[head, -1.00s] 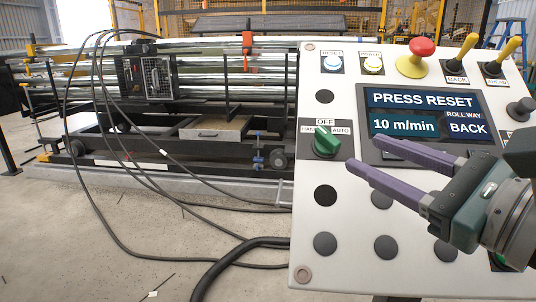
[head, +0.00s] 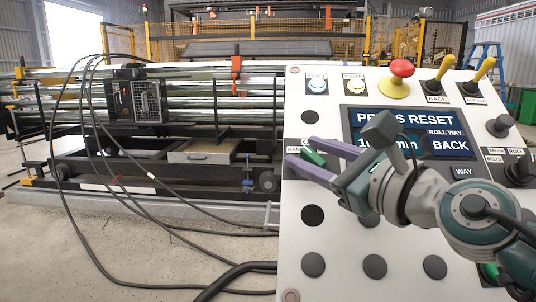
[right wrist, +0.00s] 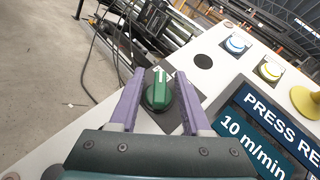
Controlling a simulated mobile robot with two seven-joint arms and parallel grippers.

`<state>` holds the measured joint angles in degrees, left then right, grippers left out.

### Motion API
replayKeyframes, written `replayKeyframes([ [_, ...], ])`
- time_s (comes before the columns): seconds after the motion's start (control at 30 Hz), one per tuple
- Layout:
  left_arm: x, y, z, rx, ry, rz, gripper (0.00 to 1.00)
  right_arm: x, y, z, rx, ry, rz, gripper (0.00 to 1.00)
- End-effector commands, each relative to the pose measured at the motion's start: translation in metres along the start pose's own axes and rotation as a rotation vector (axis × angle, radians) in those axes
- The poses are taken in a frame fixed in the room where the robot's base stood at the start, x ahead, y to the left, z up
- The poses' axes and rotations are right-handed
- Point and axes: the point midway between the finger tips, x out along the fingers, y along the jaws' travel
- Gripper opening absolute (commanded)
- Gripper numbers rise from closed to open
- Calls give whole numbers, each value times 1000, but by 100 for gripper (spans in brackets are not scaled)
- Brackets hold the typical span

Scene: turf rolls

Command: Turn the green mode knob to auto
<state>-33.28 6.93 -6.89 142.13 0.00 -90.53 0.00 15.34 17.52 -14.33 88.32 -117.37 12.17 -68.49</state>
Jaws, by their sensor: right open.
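The green mode knob (head: 313,157) sits on a dark plate on the white control panel (head: 342,262). In the head view my right gripper (head: 297,153) covers most of the knob and its labels; part of the HAND label shows at the left. In the right wrist view the knob (right wrist: 158,92) lies between the two purple fingers of my right gripper (right wrist: 150,85), which are open, one on each side. A gap shows beside the knob; I cannot tell whether either finger touches it. The knob's white mark points up in that view. My left gripper is not in view.
A red mushroom button (head: 402,68), a white-blue RESET button (head: 317,86), a yellow-rimmed POWER button (head: 354,86) and two yellow levers (head: 445,66) stand on the panel. The display (head: 430,125) reads PRESS RESET. Black cables (head: 95,150) hang at the left.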

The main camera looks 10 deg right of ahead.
Motion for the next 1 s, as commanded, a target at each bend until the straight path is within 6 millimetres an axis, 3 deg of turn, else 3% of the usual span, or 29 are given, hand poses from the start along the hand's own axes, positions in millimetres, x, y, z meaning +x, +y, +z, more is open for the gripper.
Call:
replayKeyframes([
  [0.03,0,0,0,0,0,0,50,0,0,0,0,0,0,44],
  [0.43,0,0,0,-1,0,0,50,0,0,0,0,0,0,0],
  [1.0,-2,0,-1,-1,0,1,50,0,0,1,12,0,-16,0],
])
